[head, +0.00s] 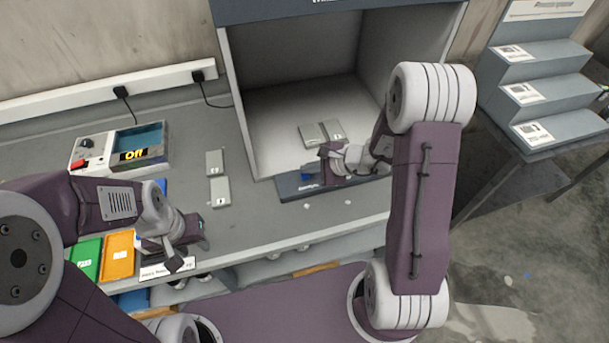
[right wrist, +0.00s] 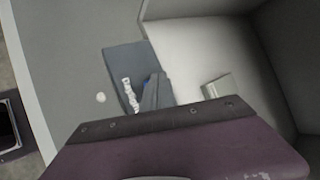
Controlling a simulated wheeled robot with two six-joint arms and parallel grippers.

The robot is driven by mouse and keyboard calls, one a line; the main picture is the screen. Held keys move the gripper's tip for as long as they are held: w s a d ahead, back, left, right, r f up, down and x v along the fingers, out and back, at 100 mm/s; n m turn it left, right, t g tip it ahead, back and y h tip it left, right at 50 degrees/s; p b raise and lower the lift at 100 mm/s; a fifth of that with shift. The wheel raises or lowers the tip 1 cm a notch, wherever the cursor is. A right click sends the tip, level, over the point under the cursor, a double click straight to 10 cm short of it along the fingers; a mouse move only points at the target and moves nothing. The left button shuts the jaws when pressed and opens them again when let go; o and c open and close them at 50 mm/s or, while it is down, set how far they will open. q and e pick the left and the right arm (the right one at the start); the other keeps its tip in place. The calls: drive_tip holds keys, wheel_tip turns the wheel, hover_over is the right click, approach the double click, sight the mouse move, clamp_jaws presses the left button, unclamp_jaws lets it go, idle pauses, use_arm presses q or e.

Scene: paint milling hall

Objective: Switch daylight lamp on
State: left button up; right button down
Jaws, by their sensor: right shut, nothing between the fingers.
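The light booth (head: 300,95) stands open at the back middle, with grey walls and a pale floor. A dark control panel (head: 290,187) with a white label lies along its front edge; it also shows in the right wrist view (right wrist: 118,62). A small blue part (head: 308,178) on the panel is partly hidden by my right gripper. My right gripper (head: 316,170) is shut and empty, low over the panel; I cannot tell whether it touches. My left gripper (head: 188,250) hangs over the bench's front edge, apart from the booth; its opening is unclear.
A device (head: 92,150) reading "Off" stands at left. Green (head: 86,258) and orange (head: 118,255) trays are near my left arm. A stepped rack (head: 535,95) stands at right.

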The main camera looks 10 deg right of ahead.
sight(308, 176)
use_arm(q)
drive_tip(key=shift+f+b, duration=0.6)
drive_tip(key=shift+b, duration=0.1)
use_arm(e)
drive_tip(key=shift+f, duration=0.45)
use_arm(q)
drive_tip(key=shift+r, duration=0.1)
use_arm(e)
drive_tip(key=shift+r, duration=0.1)
use_arm(q)
drive_tip(key=shift+r+p, duration=0.5)
drive_tip(key=shift+p, duration=0.1)
use_arm(e)
drive_tip(key=shift+r, duration=0.85)
